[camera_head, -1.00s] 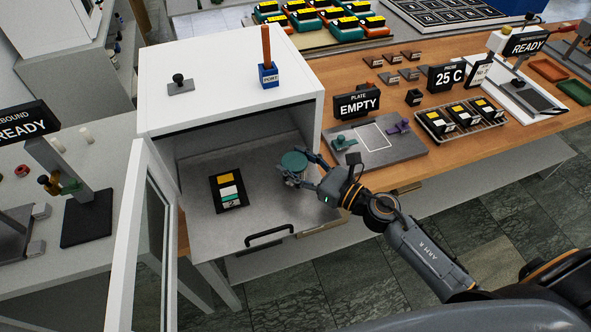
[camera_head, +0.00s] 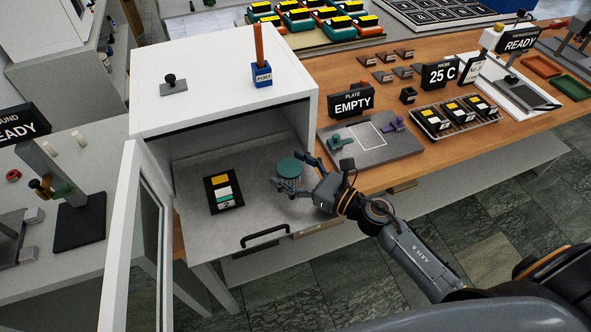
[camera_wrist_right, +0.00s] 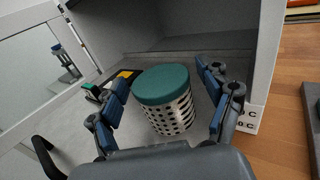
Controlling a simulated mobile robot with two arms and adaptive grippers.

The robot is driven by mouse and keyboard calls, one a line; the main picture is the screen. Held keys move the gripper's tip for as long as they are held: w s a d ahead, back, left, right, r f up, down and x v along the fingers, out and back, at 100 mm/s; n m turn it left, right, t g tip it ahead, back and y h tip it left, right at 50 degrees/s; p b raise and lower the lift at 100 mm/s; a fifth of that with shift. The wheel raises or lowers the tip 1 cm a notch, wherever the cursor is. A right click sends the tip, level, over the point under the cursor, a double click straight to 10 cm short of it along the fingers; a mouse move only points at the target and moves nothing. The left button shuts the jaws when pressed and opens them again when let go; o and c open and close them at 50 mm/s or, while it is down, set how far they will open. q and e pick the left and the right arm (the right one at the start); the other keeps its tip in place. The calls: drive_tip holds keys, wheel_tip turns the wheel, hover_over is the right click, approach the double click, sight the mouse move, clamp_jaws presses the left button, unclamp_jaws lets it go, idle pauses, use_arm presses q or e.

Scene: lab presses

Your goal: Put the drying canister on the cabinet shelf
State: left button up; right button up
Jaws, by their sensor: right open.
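The drying canister (camera_head: 289,172) has a green lid and a pale perforated body. It stands upright on the grey shelf (camera_head: 200,238) of the open white cabinet (camera_head: 220,117), near its right side. In the right wrist view the canister (camera_wrist_right: 164,104) is between the spread fingers of my right gripper (camera_wrist_right: 165,105), with gaps visible on both sides. In the head view my right gripper (camera_head: 295,178) is open, just right of the canister. My left gripper is not in view.
A black tray with coloured blocks (camera_head: 223,193) lies left of the canister on the shelf. A black handle (camera_head: 265,236) is at the shelf front. The glass door (camera_head: 140,245) stands open at left. A plate fixture (camera_head: 375,143) is on the wooden bench at right.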

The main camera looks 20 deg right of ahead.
drive_tip(key=shift+r, duration=0.25)
drive_tip(key=b+v, duration=0.1)
drive_tip(key=v, duration=0.2)
drive_tip(key=b+v, duration=0.2)
drive_tip(key=v, duration=0.2)
drive_tip(key=b+v, duration=0.1)
drive_tip(key=v, duration=0.3)
drive_tip(key=shift+s+f+b, duration=0.1)
drive_tip(key=shift+f+b, duration=0.2)
drive_tip(key=shift+b, duration=0.1)
drive_tip(key=shift+s+d+r, duration=0.15)
drive_tip(key=shift+s+d, duration=0.1)
drive_tip(key=shift+s, duration=0.1)
drive_tip(key=shift+w, duration=0.1)
